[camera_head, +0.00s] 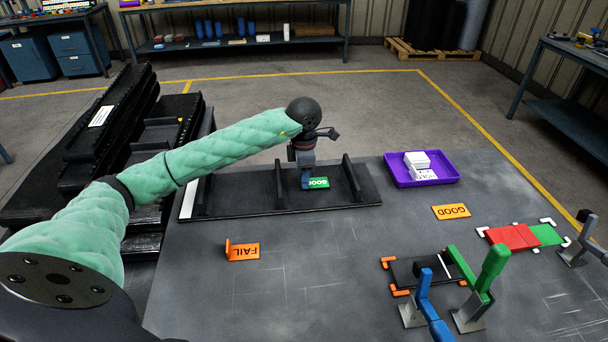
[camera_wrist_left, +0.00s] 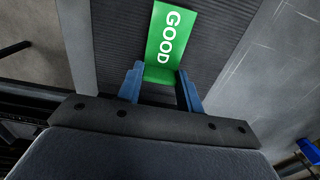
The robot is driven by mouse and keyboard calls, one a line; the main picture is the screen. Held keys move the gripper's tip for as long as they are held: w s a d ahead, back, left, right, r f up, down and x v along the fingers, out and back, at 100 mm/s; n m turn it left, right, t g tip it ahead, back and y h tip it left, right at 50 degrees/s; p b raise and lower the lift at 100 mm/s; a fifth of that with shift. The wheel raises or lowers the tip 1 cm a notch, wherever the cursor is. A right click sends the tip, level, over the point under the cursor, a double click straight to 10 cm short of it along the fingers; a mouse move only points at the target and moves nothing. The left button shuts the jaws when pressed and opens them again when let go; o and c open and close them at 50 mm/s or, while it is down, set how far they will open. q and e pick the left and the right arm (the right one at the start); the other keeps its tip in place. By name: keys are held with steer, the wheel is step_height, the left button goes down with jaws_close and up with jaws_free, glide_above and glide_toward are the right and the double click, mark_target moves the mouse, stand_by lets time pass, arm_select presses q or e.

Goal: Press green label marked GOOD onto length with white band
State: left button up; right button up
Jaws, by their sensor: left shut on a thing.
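The green label marked GOOD (camera_head: 319,183) is held at one end by my left gripper (camera_head: 306,183). In the left wrist view the label (camera_wrist_left: 172,38) sticks out past the two blue fingers (camera_wrist_left: 160,84), which are shut on its end. A long black belt length (camera_head: 240,196) with upright cleats lies on the table, with a white band (camera_head: 188,199) at its left end. The label is over this length, between the middle and right cleats; I cannot tell whether it touches the surface. My right gripper is not in view.
An orange FAIL label (camera_head: 244,251) and an orange GOOD label (camera_head: 451,212) are on the table. A purple tray (camera_head: 447,178) holds white pieces. At right are a black plate (camera_head: 418,272) in orange corners, blue and green handles (camera_head: 490,268), and red and green pads (camera_head: 512,237).

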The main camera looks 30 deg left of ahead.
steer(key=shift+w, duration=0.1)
arm_select(q)
steer(key=shift+f+b, duration=0.35)
steer(key=shift+f, duration=0.05)
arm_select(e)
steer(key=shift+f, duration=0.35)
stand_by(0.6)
arm_select(q)
steer(key=o, duration=1)
steer(key=shift+r, duration=0.25)
step_height(320, 180, up, 4)
steer(key=shift+r+b, duration=0.1)
steer(key=shift+b, duration=0.7)
steer(key=shift+r, duration=1.55)
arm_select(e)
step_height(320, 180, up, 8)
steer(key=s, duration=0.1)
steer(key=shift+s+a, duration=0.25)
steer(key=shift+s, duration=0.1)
